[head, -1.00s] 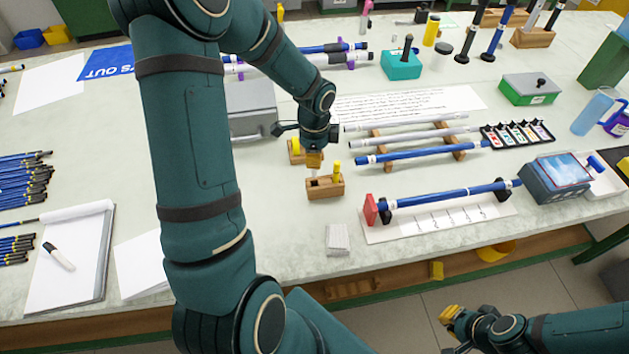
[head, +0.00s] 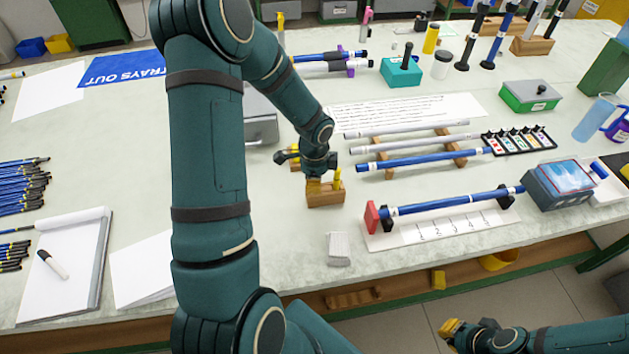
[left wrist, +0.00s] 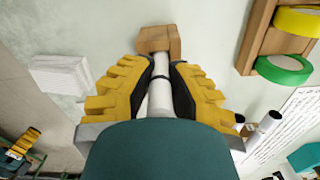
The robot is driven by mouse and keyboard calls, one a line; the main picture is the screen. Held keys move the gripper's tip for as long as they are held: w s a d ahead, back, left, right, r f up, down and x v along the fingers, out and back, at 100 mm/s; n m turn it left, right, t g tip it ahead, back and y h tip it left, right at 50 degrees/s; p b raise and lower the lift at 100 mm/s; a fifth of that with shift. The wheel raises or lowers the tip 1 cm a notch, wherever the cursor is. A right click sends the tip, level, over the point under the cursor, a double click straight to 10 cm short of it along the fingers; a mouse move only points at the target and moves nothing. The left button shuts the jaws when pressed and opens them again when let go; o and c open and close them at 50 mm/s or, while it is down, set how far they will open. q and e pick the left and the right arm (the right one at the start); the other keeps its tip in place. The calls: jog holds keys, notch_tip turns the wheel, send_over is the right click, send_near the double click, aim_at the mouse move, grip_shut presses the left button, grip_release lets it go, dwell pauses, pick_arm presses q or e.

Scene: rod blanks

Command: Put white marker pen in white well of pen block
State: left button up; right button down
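The wooden pen block (head: 327,198) stands on the bench, with a yellow pen (head: 337,179) upright at its right side. My left gripper (head: 314,187) is low over the block's left part, pointing down. In the left wrist view, its yellow fingers (left wrist: 159,80) are closed around the white marker pen (left wrist: 160,92), which has a dark band. The pen points at the block (left wrist: 157,40); whether its end is inside a well is hidden. My right gripper (head: 452,328) is off the bench's front edge at the lower right; its fingers are not clear.
A small white stack (head: 339,248) lies in front of the block. A blue rod on a stand (head: 450,200) and a rack of rods (head: 415,150) are to the right.

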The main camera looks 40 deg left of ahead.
pick_arm(q)
jog(key=shift+o, duration=1.3)
jog(key=shift+r, duration=0.2)
notch_tip(320, 180, up, 12)
jog(key=p, duration=0.2)
jog(key=shift+p, duration=0.3)
